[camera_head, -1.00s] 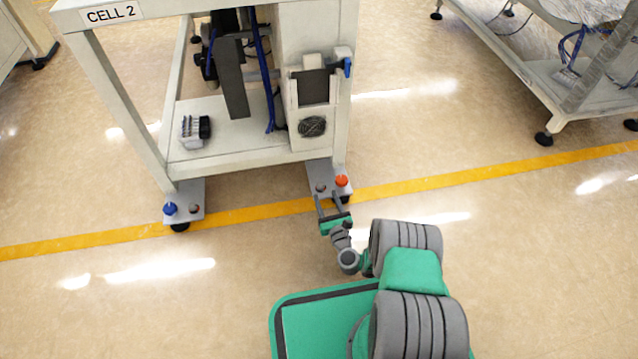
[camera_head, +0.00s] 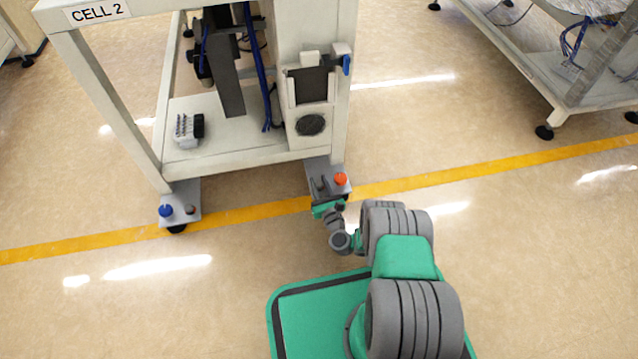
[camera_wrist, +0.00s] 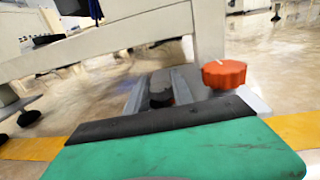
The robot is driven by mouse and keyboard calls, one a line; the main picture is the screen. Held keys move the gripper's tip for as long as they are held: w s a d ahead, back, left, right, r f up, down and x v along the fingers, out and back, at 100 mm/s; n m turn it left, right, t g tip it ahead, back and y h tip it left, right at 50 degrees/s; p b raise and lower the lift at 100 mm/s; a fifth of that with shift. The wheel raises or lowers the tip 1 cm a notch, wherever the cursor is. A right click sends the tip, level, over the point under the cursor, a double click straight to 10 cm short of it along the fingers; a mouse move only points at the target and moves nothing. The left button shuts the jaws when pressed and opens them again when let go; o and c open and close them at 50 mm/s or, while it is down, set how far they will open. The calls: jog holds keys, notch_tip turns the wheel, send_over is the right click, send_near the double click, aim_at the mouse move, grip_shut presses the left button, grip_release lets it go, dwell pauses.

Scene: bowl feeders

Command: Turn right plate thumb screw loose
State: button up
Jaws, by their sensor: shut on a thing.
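The right foot plate (camera_head: 335,166) is a grey metal plate under the right leg of the CELL 2 stand. An orange knob (camera_head: 341,179) stands on its right side. It also shows clearly in the wrist view (camera_wrist: 224,74), with a pale mark on top, apart from my fingers. My gripper (camera_head: 320,187) reaches over the left part of the plate. In the wrist view, my gripper (camera_wrist: 160,88) is shut on the small dark thumb screw, which the fingers mostly hide. The left foot plate (camera_head: 180,217) carries a blue knob (camera_head: 166,211) and a small dark knob (camera_head: 191,209).
The stand's pale frame (camera_head: 240,166) rises just behind the plate, with its lower rail close above my gripper. A yellow floor line (camera_head: 430,183) runs past the plate. Another stand (camera_head: 570,100) is at the right. The floor between is clear.

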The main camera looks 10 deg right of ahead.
grip_shut()
jog(key=shift+y, duration=0.3)
jog(key=shift+d+n+g+y, duration=0.15)
jog(key=shift+n+g+y, duration=0.15)
jog(key=shift+n+y, duration=1.2)
jog(key=shift+y, duration=0.5)
jog(key=o, duration=0.6)
grip_release()
